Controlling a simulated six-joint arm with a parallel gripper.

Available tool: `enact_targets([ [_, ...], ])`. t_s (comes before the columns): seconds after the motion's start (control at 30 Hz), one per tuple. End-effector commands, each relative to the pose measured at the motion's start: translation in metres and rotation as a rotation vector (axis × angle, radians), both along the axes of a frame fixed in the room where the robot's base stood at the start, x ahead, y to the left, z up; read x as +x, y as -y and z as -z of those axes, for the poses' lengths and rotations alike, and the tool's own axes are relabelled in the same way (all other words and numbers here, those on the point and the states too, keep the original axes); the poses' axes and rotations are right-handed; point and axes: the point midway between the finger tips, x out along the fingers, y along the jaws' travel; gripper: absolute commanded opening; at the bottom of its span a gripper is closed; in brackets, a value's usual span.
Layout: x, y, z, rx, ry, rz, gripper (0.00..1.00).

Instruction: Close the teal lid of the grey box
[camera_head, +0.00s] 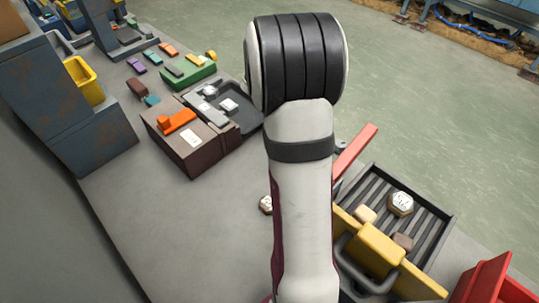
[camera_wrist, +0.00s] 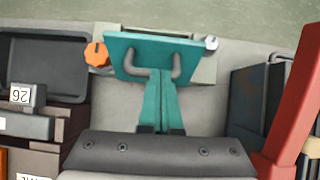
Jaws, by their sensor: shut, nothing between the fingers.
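The teal lid (camera_wrist: 130,55) shows at the top middle of the wrist view, with a grey bar handle (camera_wrist: 178,65) facing my gripper. It looks raised and tilted on the grey box (camera_wrist: 205,68), which shows only in part behind and beside it. The box has an orange knob (camera_wrist: 96,54) at left and a small pale knob (camera_wrist: 211,43) at right. My gripper (camera_wrist: 161,76) is shut, its teal fingers together and empty. The fingertips are at the lid's handle and cover its middle; I cannot tell whether they touch. In the head view my arm hides the lid and box.
A black tray (camera_wrist: 45,62) and a brown box (camera_head: 188,152) stand left of the lid. A red bar (camera_wrist: 296,95) and a dark slatted rack (camera_head: 440,215) with a yellow front (camera_head: 376,246) stand at right. Bare grey table (camera_head: 190,225) lies left of my arm.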

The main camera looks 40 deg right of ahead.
Motion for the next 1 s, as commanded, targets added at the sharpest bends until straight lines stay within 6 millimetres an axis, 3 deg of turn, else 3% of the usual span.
enact_targets([
  [0.6,-0.001,0.075,0.013,0.001,-0.003,0.002,0.00],
  [1.0,-0.001,0.106,0.034,0.001,-0.003,0.002,0.00],
])
